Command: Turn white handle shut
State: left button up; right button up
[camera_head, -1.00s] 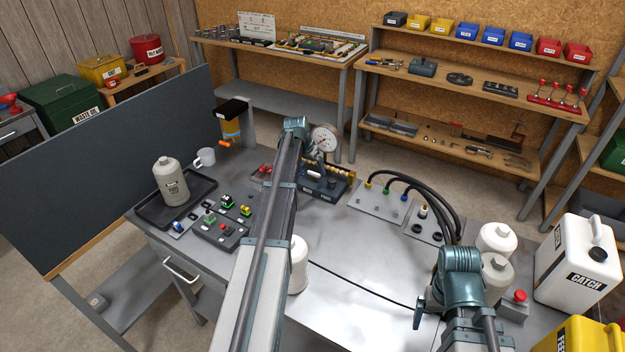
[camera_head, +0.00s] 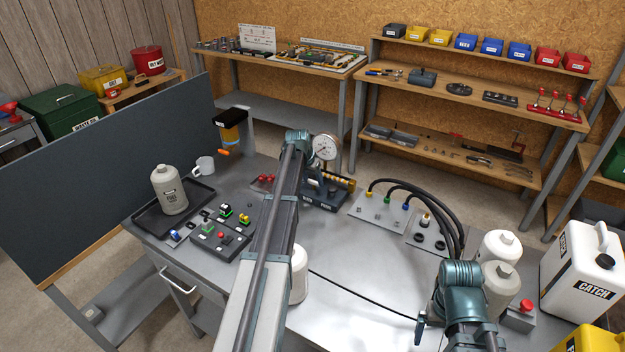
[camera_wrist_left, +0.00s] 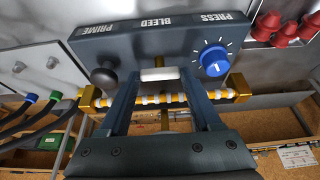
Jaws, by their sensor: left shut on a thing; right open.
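The white handle (camera_wrist_left: 160,74) is a short white bar under the BLEED label on the dark grey panel (camera_wrist_left: 130,42) in the left wrist view. My left gripper (camera_wrist_left: 159,78) is shut on it, one finger at each end. In the head view the panel (camera_head: 322,196) stands on the bench beyond my left arm, and that arm hides my left fingertips. My right gripper (camera_head: 420,326) is open and empty over the front right of the bench, partly hidden by its wrist.
A black knob (camera_wrist_left: 104,76) and a blue dial (camera_wrist_left: 214,60) flank the handle. A brass rail with white rings (camera_wrist_left: 150,99) runs close by. A round gauge (camera_head: 326,148) rises behind the panel. Hoses (camera_head: 425,188) and white bottles (camera_head: 500,280) stand at the right.

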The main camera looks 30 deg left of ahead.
pick_arm(q)
jog(key=m, duration=0.1)
jog(key=m+h, duration=0.1)
jog(key=m, duration=0.3)
jog(key=shift+w+a+h, duration=0.1)
jog(key=shift+a+h, duration=0.25)
jog(key=shift+h, duration=0.05)
jog(key=m+g+h, duration=0.1)
jog(key=m, duration=0.3)
jog(key=shift+w+a, duration=0.15)
jog(key=m+g, duration=0.1)
jog(key=m, duration=0.1)
jog(key=m+h, duration=0.1)
jog(key=m, duration=0.1)
jog(key=shift+w+m+g, duration=0.2)
jog(key=shift+m+g, duration=0.2)
jog(key=shift+w+a+m+g+h, duration=0.15)
jog(key=shift+m+g, duration=0.25)
jog(key=shift+m, duration=0.6)
jog(key=shift+s+d+m+g+h, duration=0.15)
jog(key=shift+m+g, duration=0.25)
jog(key=shift+m, duration=0.6)
jog(key=o, duration=1.4)
